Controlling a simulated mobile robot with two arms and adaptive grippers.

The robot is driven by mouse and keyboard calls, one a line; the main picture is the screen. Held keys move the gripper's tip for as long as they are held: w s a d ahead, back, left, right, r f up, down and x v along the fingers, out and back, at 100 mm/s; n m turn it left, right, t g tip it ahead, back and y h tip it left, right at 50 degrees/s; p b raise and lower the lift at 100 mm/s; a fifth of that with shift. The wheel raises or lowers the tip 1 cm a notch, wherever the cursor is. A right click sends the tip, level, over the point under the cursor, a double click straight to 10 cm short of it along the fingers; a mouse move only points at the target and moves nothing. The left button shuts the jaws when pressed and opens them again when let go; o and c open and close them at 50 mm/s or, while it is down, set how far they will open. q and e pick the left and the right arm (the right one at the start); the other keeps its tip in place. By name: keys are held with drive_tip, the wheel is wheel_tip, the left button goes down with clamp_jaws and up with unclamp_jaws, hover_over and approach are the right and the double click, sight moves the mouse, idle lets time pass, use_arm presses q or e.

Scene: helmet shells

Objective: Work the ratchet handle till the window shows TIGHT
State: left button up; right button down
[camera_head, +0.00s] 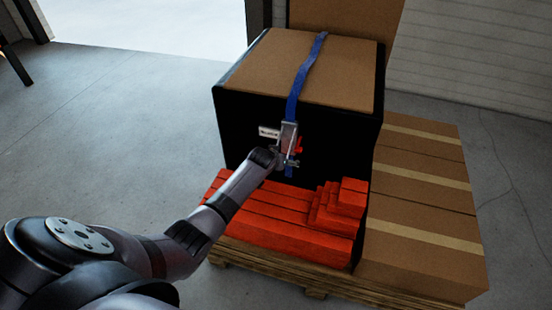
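A blue strap (303,75) runs over the top of a large box (240,130) with black sides and a brown top, and down its front face. A silver ratchet (289,136) sits on the strap on that face, with a small red part (299,146) at its right. A small white plate (268,132) with dark lettering is beside the ratchet on the left; its text is too small to read. My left gripper (283,160) is at the lower part of the ratchet. Its fingers are too small and overlapped to tell whether they grip the handle. My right gripper is out of view.
Stacked red-orange blocks (275,215) lie in front of the black box, under my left arm. Taped brown cartons (425,210) stand at the right. All rest on a wooden pallet (300,283).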

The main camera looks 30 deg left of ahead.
use_arm(q)
drive_tip(key=v, duration=1.1)
drive_tip(key=shift+s+r, duration=0.2)
drive_tip(key=shift+r, duration=0.1)
